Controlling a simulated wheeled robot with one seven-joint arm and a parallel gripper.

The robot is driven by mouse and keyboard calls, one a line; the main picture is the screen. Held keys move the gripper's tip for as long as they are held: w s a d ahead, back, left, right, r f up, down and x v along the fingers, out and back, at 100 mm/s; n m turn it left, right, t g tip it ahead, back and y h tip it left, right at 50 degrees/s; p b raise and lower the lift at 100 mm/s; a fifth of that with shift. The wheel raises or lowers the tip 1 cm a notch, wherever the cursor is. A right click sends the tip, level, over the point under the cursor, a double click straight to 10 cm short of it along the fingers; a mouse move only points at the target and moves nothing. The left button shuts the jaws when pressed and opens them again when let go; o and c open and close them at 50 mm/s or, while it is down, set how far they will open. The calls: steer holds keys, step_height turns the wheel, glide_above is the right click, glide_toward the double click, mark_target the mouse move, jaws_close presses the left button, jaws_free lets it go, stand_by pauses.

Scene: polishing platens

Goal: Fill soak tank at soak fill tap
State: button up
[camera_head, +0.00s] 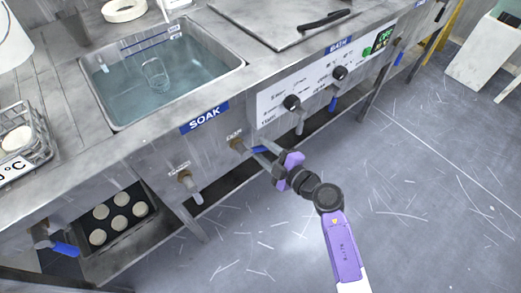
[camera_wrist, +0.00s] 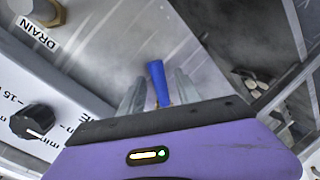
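A tap (camera_head: 187,180) with a downward spout and small unreadable label is on the front panel. Right of it is the drain tap (camera_head: 237,144), its brass body beside the DRAIN label (camera_wrist: 38,33) in the wrist view. My gripper (camera_head: 265,155) is at a blue lever (camera_head: 258,149) beside the drain tap. In the wrist view the blue lever (camera_wrist: 158,83) stands between my open fingers, with gaps on both sides.
Right of the taps is a panel with black knobs (camera_head: 292,102) and a BATH label (camera_head: 339,45). A tray of round discs (camera_head: 119,222) lies on the lower shelf. The floor (camera_head: 430,180) at right is clear.

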steer(key=shift+w+a+f, duration=0.1)
steer(key=shift+w+a, duration=0.35)
steer(key=shift+w, duration=0.1)
jaws_close()
stand_by(1.1)
